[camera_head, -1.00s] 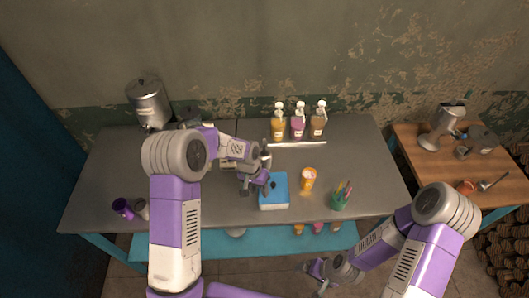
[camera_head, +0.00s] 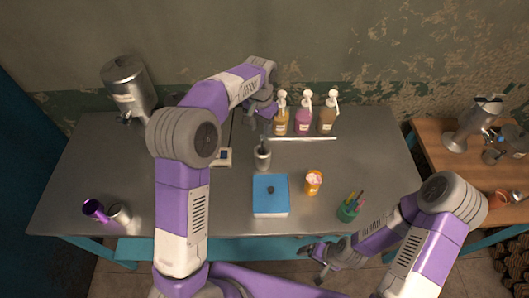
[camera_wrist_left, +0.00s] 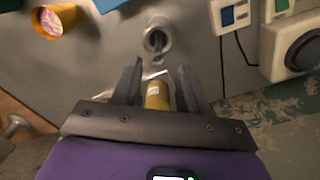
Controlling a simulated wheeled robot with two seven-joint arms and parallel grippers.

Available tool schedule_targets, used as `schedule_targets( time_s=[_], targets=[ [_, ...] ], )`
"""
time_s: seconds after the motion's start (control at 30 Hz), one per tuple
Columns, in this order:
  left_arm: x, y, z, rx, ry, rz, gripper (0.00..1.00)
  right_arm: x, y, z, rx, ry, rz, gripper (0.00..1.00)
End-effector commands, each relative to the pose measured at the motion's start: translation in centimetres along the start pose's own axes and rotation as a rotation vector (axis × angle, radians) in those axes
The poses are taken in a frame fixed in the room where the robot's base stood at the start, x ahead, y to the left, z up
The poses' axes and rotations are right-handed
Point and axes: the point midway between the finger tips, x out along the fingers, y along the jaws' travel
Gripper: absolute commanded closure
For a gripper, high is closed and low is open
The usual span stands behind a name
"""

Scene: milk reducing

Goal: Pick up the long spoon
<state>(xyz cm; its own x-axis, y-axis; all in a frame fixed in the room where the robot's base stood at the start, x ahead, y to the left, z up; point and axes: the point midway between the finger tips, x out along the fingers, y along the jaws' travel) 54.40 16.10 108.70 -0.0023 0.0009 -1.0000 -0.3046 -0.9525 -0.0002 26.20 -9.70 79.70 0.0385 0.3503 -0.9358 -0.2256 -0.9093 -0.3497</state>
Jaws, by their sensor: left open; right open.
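A grey metal cup (camera_head: 262,158) stands near the middle of the table. A thin upright shape, possibly the long spoon, rises from it; in the left wrist view the cup (camera_wrist_left: 158,36) holds something dark and narrow. A long pale metal strip (camera_head: 302,138) lies in front of the bottles; I cannot tell whether it is a spoon. My left gripper (camera_head: 264,115) is open and empty behind the cup, beside the bottles. In the left wrist view its fingers (camera_wrist_left: 158,92) spread before an orange bottle (camera_wrist_left: 157,97), which appears beyond them. My right gripper (camera_head: 316,262) is open and empty at the table's front.
Three pump bottles (camera_head: 303,119) stand at the back. A blue-topped box (camera_head: 270,194), an orange cup (camera_head: 313,182) and a green pen cup (camera_head: 348,208) are in front.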

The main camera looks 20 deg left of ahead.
Motion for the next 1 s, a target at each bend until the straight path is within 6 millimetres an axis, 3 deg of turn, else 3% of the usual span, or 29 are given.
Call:
schedule_targets(
  time_s=[0.6, 0.9, 1.0],
  targets=[
    [7.4, 0.3, -0.5, -0.001, -0.002, 0.001, 0.57, 0.8, 0.3, -0.1, 0.000, 0.001, 0.000, 0.09],
    [7.8, 0.2, -0.6, -0.001, 0.001, 0.001, 0.57, 0.8, 0.3, -0.1, 0.000, 0.001, 0.000, 0.09],
    [7.8, 0.2, -0.6, -0.001, 0.001, 0.001, 0.71, 0.8, 0.3, -0.1, 0.000, 0.001, 0.000, 0.09]
  ],
)
